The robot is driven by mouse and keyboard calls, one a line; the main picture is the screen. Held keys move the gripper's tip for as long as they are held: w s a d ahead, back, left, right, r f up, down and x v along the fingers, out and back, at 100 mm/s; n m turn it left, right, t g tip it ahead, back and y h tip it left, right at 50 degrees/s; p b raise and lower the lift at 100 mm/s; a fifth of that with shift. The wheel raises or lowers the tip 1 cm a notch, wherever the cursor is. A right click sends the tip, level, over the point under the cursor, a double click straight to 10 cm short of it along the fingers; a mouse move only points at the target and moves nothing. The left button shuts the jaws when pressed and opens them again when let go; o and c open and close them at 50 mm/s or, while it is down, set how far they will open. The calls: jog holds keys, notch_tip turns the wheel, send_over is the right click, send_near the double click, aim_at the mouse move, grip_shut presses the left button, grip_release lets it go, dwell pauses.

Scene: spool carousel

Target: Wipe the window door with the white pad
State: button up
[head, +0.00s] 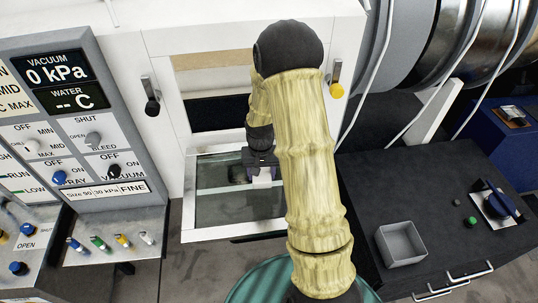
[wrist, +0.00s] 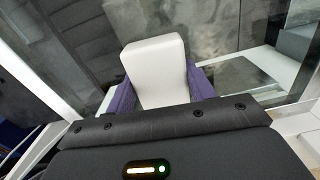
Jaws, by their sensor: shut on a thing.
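The white pad (wrist: 156,68) is a pale block with rounded edges, held between the purple fingers of my gripper (wrist: 160,84) in the wrist view. My gripper also shows in the head view (head: 262,170), partly hidden by my arm. The window door (head: 212,209) is a clear pane in a white frame, folded down below the opening in the white cabinet. The pad is over the pane; I cannot tell whether it touches it. My arm hides the right part of the door. The pane and its white frame (wrist: 89,97) also show in the wrist view.
A control panel (head: 85,120) with displays and knobs stands on the left. On the right, a dark cabinet carries a grey open bin (head: 400,243) and a blue knob (head: 497,203). Latch handles (head: 151,106) flank the opening. A teal round surface (head: 255,285) shows in front.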

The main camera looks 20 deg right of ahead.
jog(key=shift+s+d, duration=0.1)
jog(key=shift+d, duration=0.4)
jog(key=shift+s+d+r, duration=0.1)
jog(key=shift+d+r, duration=0.05)
jog(key=shift+d, duration=0.1)
notch_tip(320, 180, up, 4)
jog(key=p, duration=0.3)
jog(key=shift+a+r, duration=0.1)
jog(key=shift+r+p, duration=1.25)
jog(key=shift+r, duration=0.6)
jog(key=shift+f, duration=0.1)
